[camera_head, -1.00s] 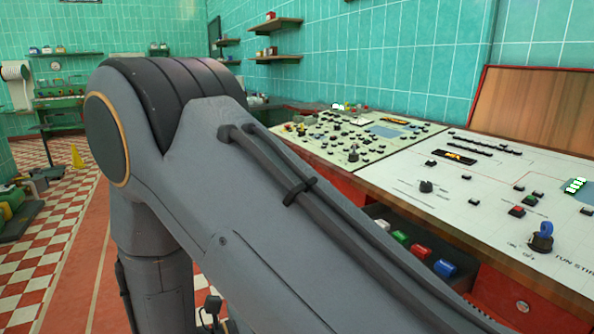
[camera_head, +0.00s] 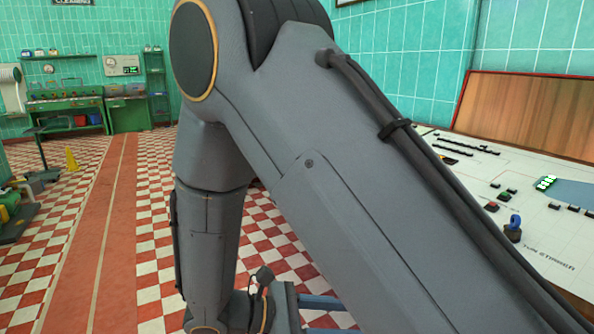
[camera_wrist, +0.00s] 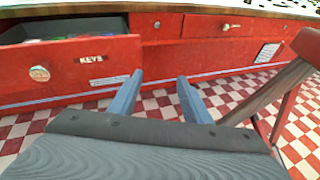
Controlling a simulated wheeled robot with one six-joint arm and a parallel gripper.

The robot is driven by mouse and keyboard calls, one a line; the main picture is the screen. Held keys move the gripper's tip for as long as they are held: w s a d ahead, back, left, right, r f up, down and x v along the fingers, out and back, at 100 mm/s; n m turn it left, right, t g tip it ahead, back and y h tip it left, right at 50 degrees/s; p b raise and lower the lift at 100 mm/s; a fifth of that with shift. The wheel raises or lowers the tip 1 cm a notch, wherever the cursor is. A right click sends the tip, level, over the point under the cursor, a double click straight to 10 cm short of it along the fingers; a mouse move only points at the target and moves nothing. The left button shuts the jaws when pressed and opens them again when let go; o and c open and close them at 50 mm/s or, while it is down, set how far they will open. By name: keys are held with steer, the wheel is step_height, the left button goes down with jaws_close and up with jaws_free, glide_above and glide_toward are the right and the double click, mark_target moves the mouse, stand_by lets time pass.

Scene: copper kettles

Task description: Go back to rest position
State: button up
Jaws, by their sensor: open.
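My gripper shows in the wrist view (camera_wrist: 156,88) with its two blue-grey fingers apart and nothing between them. It is over the checkered floor, in front of the red desk front (camera_wrist: 200,66). In the head view my large grey arm fills the middle, and part of my gripper (camera_head: 322,308) shows low at the bottom, over the floor. An open red drawer labelled KEYS (camera_wrist: 95,60) stands to the left of my gripper in the wrist view, apart from the fingers. Its contents are mostly hidden.
The control panel (camera_head: 468,185) with a blue key-like knob (camera_head: 514,227) is on the right. A wooden folding chair (camera_wrist: 270,92) stands close to the right of my gripper. A yellow cone (camera_head: 71,159) and green machines (camera_head: 66,106) are far left. The red floor strip (camera_head: 95,230) is clear.

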steer(key=s+d+r+m+g+y+p, duration=0.1)
steer(key=s+d+r+m+y+p, duration=0.2)
steer(key=m+y, duration=0.4)
steer(key=s+d+r+m+g+y+p, duration=0.1)
steer(key=s+d+r+m+y+p, duration=0.3)
steer(key=m, duration=0.8)
steer(key=d+r+y+p, duration=0.2)
steer(key=d+r+y, duration=0.1)
steer(key=r, duration=0.1)
steer(key=shift+s+d+y, duration=0.15)
steer(key=shift+d+y, duration=0.1)
steer(key=shift+y, duration=0.05)
